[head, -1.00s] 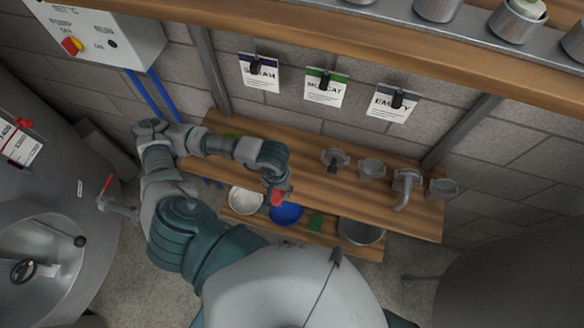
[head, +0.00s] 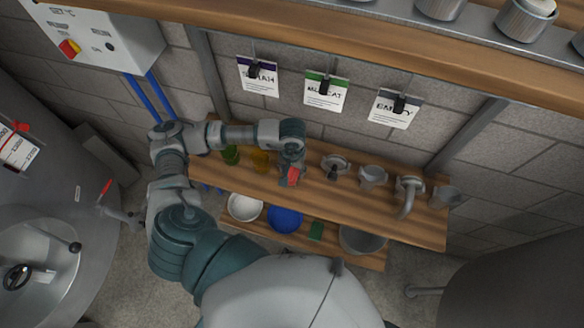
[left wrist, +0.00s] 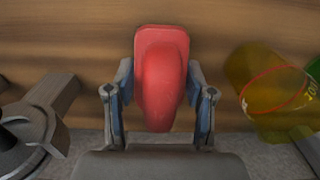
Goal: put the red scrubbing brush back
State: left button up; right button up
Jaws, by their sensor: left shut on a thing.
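The red scrubbing brush (left wrist: 161,75) is between the two fingers of my left gripper (left wrist: 160,105), which is shut on it. In the head view the brush (head: 293,174) shows as a small red patch at the end of my left gripper (head: 291,170), over the upper wooden shelf (head: 320,200). In the left wrist view wood lies behind the brush; I cannot tell whether the brush touches it. My right gripper is not in view.
A yellow vessel (head: 261,160) and a green one (head: 231,155) stand left of the gripper; metal fittings (head: 334,165) and a tap (head: 407,190) stand right. The lower shelf (head: 325,252) holds a white bowl (head: 245,206), blue bowl (head: 285,218), green pad (head: 316,231) and grey pot (head: 360,240).

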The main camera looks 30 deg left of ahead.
pick_arm(q)
jog(key=shift+d+f, duration=0.1)
jog(key=shift+d, duration=0.5)
jog(key=o, duration=1)
jog(key=shift+o, duration=1.1)
jog(key=shift+a, duration=0.2)
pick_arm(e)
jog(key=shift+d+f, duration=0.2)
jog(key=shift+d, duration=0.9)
pick_arm(q)
jog(key=shift+a, duration=0.1)
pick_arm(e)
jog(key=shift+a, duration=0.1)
